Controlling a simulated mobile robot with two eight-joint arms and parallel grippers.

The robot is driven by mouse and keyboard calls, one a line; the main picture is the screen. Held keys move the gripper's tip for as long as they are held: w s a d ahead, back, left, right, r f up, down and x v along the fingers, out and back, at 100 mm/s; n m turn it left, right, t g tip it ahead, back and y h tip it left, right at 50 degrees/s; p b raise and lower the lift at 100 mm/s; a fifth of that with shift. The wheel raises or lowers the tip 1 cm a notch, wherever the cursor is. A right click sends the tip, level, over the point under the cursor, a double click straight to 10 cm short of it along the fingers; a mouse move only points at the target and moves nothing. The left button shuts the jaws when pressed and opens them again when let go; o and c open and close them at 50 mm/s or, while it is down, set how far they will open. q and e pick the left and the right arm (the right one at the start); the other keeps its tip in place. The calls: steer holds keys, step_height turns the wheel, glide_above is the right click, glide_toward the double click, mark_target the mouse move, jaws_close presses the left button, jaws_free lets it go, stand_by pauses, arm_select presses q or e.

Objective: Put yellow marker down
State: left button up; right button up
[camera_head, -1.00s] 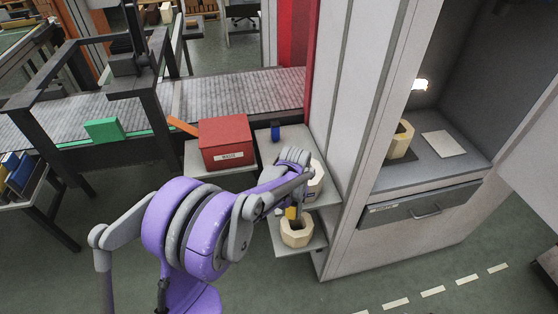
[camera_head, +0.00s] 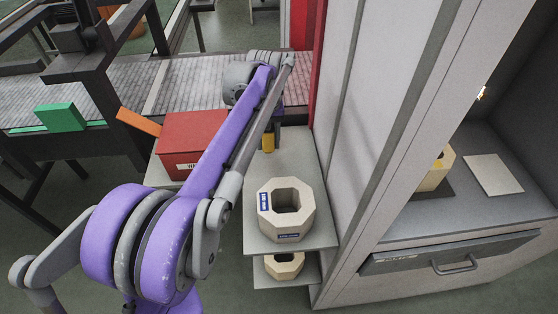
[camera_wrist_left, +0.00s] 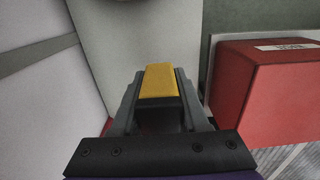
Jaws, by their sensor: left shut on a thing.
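The yellow marker (camera_head: 268,143) is a small yellow block held upright in my left gripper (camera_head: 272,135), over the back part of the grey upper shelf (camera_head: 315,235). In the left wrist view the marker (camera_wrist_left: 159,80) sits between the two dark fingers of the left gripper (camera_wrist_left: 158,98), which are shut on it. The pale shelf surface (camera_wrist_left: 140,35) lies beyond it. I cannot tell whether the marker touches the shelf. My purple arm covers part of the gripper in the head view. My right gripper is not in view.
A red box (camera_head: 190,140) stands left of the marker; it is also at right in the wrist view (camera_wrist_left: 270,85). A beige ring block (camera_head: 285,208) stands at the shelf's front, another (camera_head: 283,266) on the lower shelf. A tall cabinet wall (camera_head: 370,120) borders the right.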

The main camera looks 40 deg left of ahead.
arm_select(q)
steer(key=f, duration=0.5)
steer(key=shift+s+f+b, duration=0.25)
steer(key=shift+s+b, duration=0.1)
steer(key=shift+b, duration=0.05)
steer(key=shift+w+f+b, duration=0.1)
steer(key=shift+f+b, duration=0.2)
steer(key=shift+f, duration=1.75)
steer(key=shift+f, duration=0.2)
steer(key=o, duration=1.1)
steer(key=shift+c, duration=0.2)
steer(key=shift+r, duration=0.1)
step_height(320, 180, up, 12)
steer(key=shift+r+p, duration=0.15)
steer(key=shift+p, duration=0.75)
